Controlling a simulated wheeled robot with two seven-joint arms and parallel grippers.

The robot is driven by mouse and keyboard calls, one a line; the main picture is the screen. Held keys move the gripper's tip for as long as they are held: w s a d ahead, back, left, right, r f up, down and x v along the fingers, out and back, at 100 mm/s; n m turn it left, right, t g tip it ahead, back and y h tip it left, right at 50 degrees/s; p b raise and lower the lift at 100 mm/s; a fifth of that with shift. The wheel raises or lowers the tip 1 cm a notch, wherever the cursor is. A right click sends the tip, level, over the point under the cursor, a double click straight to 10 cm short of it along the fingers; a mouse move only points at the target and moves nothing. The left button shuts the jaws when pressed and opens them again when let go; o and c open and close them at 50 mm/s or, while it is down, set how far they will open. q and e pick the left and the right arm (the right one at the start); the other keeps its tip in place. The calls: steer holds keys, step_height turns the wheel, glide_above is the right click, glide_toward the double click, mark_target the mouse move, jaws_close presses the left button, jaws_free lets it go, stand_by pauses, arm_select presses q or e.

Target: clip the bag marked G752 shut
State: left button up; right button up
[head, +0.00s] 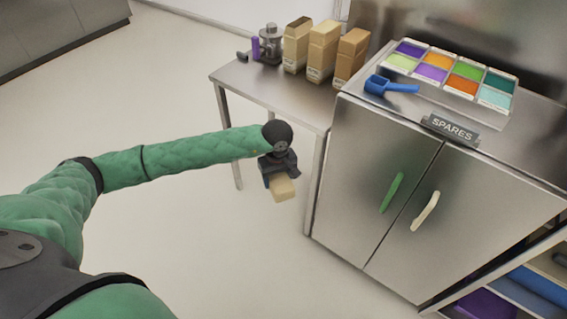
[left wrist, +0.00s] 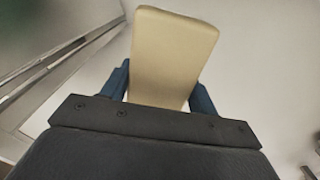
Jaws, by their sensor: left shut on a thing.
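My left gripper (head: 270,180) is held out in front of the steel table and cabinet. Its blue fingers (left wrist: 203,100) are shut on a plain cream block-like piece (head: 283,188), which also fills the middle of the left wrist view (left wrist: 172,55). I cannot tell whether this piece is a clip. Three tan paper bags stand upright on the table: a left one (head: 296,50), a middle one (head: 322,55) and a right one (head: 351,58). Their labels are too small to read, so I cannot tell which is G752. My right gripper is not in view.
A steel table (head: 240,78) also carries a grey device (head: 271,45) and a purple cylinder (head: 255,48). To its right stands a steel cabinet (head: 365,170) with a SPARES sign (head: 452,128), a blue scoop (head: 385,87) and a tray of coloured compartments (head: 512,75).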

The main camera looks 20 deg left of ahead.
arm_select(q)
steer(key=s+f+m, duration=0.1)
steer(key=m, duration=0.1)
steer(key=s+f+m, duration=0.1)
steer(key=m, duration=0.1)
steer(key=s+a+f+m, duration=0.1)
steer(key=m, duration=0.1)
steer(key=shift+s+f, duration=0.35)
steer(key=shift+s+a+f+m, duration=0.1)
steer(key=shift+s+f+m, duration=0.45)
steer(key=shift+m, duration=0.45)
